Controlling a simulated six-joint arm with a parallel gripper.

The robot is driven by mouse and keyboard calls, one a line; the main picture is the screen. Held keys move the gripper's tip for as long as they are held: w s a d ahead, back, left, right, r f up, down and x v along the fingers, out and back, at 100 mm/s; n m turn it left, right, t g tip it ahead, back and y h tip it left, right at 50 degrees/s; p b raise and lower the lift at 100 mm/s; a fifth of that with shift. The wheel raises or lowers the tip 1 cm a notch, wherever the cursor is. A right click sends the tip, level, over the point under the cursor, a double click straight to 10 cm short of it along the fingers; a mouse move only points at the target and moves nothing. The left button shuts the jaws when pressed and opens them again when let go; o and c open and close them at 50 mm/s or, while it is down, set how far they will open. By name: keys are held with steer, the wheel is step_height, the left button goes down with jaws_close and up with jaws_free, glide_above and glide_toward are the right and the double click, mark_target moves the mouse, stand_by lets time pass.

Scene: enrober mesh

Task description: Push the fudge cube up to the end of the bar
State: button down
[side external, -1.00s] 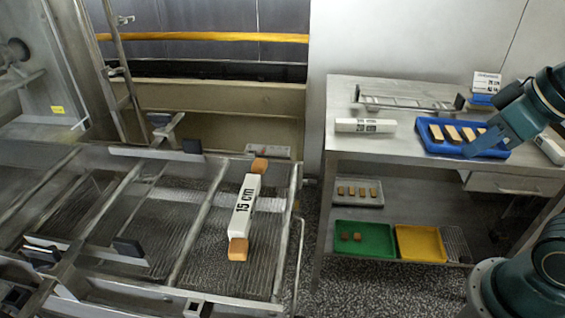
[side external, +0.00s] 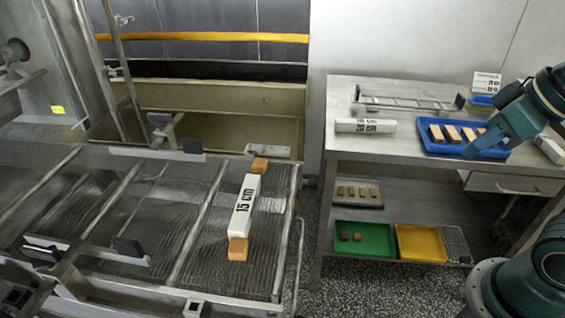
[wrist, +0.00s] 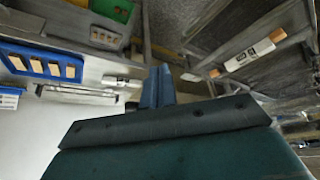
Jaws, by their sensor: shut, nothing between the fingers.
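The white bar marked "15 cm" (side external: 244,207) lies on the wire mesh (side external: 205,240). One brown fudge cube (side external: 260,165) sits at its far end and another fudge cube (side external: 238,249) at its near end. Both look to be against the bar, though a thin gap cannot be ruled out. In the wrist view the bar (wrist: 250,56) is at the upper right, with a cube (wrist: 277,35) and a cube (wrist: 214,73) at its ends. My gripper (side external: 468,153) is well right of the mesh, by the blue tray. Its fingers (wrist: 157,86) are shut and empty.
The steel table (side external: 375,148) holds a blue tray (side external: 434,148) of brown pieces, a white "20 cm" bar (side external: 366,126) and a metal rack (side external: 410,103). Green (side external: 340,250) and yellow (side external: 400,252) trays sit on its lower shelf. Metal rails (side external: 196,225) cross the mesh.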

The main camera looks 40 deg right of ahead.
steer(key=shift+w+r, duration=0.1)
steer(key=w+a+r+m+g+h, duration=0.1)
steer(key=w+a+r+m, duration=0.15)
steer(key=w, duration=0.75)
steer(key=w+a+r+m+g, duration=0.1)
steer(key=w+r+m, duration=0.15)
steer(key=w, duration=0.75)
steer(key=w+a+f+m, duration=0.2)
steer(key=w+a+f, duration=0.3)
steer(key=w, duration=0.3)
steer(key=w+a+f+m+g+h, duration=0.1)
steer(key=w+a+f+m, duration=0.1)
steer(key=w+a+f, duration=0.3)
steer(key=w+a, duration=0.2)
steer(key=w, duration=0.1)
steer(key=shift+w+a+f+h, duration=0.2)
steer(key=shift+f+h, duration=0.1)
steer(key=shift+f, duration=0.1)
steer(key=shift+f, duration=0.1)
